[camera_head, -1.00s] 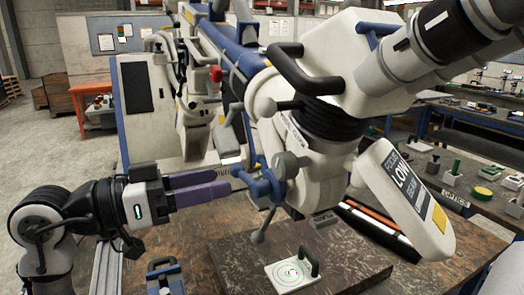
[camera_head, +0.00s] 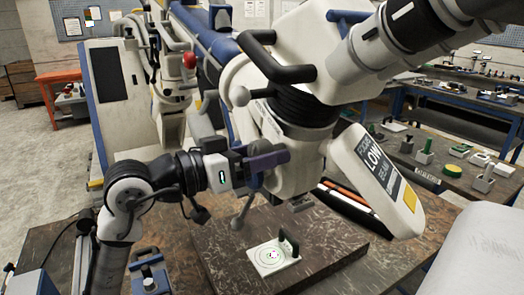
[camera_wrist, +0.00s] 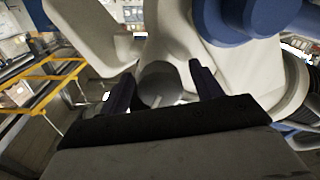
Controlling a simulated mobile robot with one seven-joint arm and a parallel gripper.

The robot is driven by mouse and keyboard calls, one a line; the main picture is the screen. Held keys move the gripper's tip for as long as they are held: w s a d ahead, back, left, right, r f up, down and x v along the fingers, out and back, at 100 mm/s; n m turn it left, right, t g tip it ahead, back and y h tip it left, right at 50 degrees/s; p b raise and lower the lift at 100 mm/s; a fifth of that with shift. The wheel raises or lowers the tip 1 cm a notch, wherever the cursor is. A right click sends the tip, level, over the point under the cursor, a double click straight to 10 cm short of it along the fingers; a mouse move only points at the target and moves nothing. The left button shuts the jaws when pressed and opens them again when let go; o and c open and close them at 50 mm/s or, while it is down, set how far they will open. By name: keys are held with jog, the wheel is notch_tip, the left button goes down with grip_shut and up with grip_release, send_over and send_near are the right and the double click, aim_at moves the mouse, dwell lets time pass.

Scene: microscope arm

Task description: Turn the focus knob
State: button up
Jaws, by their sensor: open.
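The grey round focus knob (camera_wrist: 158,88) shows in the wrist view on the pale microscope body (camera_wrist: 172,35). My gripper (camera_wrist: 162,73) is open, with one dark finger on each side of the knob. I cannot tell whether either finger touches it. In the head view my gripper (camera_head: 275,157) reaches from the left to the side of the microscope head (camera_head: 293,165), and its purple fingers hide most or all of the knob.
A white target plate with a black handle (camera_head: 272,256) lies on the dark slab (camera_head: 330,245) under the head. A pale panel marked LOW (camera_head: 378,180) juts out at right.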

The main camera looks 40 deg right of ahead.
jog(key=shift+d, duration=0.15)
jog(key=shift+c, duration=0.5)
jog(key=c, duration=0.9)
jog(key=shift+f+b, duration=0.1)
jog(key=shift+b, duration=0.2)
jog(key=m+b, duration=0.2)
jog(key=shift+f+m, duration=0.1)
jog(key=shift+m, duration=0.3)
jog(key=shift+m+b, duration=1.85)
jog(key=shift+m, duration=0.25)
jog(key=shift+r, duration=0.2)
